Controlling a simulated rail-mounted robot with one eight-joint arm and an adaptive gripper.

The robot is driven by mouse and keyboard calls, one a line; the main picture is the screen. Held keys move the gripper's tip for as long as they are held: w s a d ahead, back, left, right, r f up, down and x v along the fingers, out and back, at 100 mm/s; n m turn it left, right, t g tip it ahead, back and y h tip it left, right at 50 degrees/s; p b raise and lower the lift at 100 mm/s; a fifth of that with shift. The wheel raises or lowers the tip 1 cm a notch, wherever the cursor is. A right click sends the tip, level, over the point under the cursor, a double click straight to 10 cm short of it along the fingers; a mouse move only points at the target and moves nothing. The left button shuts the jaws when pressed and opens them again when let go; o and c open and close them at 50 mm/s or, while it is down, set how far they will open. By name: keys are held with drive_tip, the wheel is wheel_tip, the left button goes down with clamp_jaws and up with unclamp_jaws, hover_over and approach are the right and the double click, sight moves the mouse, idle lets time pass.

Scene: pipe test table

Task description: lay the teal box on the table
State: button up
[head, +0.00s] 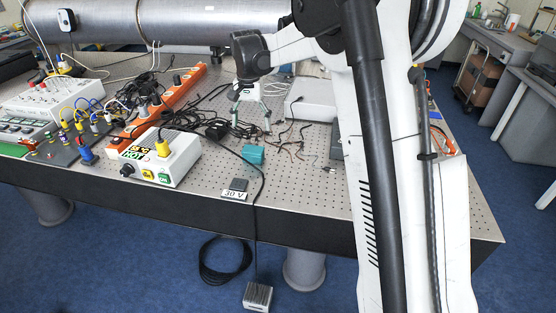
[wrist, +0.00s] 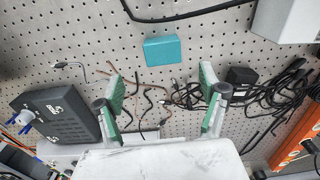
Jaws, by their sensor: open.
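The teal box (head: 253,155) rests on the perforated table (head: 300,200), to the right of the white power box. It also shows in the wrist view (wrist: 163,50), at the upper middle, beyond my fingertips. My gripper (head: 252,108) is above the table behind the teal box in the head view, pointing down. In the wrist view my gripper (wrist: 160,92) is open, with its green-padded fingers wide apart. Nothing is between the fingers except the view of cables on the table below. The teal box is apart from both fingers.
A white box with a yellow plug (head: 160,157) stands left of the teal box. An orange power strip (head: 160,105) lies behind it. Loose brown and black leads (head: 290,140) lie right of the teal box. A black box (wrist: 57,118) lies left in the wrist view. A "30 V" label (head: 235,193) is near the front edge.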

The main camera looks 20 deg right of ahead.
drive_tip(key=s+r+n+t, duration=0.2)
drive_tip(key=s+r, duration=0.3)
drive_tip(key=s, duration=0.5)
drive_tip(key=s+r+n+t, duration=0.1)
drive_tip(key=s+r, duration=0.4)
drive_tip(key=s, duration=0.4)
drive_tip(key=s+f+n+t, duration=0.1)
drive_tip(key=s+f+t, duration=0.1)
drive_tip(key=s, duration=0.7)
drive_tip(key=s+f+n+t, duration=0.2)
drive_tip(key=s+f, duration=0.1)
drive_tip(key=s, duration=0.7)
drive_tip(key=shift+s, duration=0.15)
drive_tip(key=shift+d, duration=0.1)
wheel_tip(320, 180, down, 3)
drive_tip(key=b, duration=0.2)
drive_tip(key=shift+r+b, duration=0.15)
drive_tip(key=shift+b, duration=0.25)
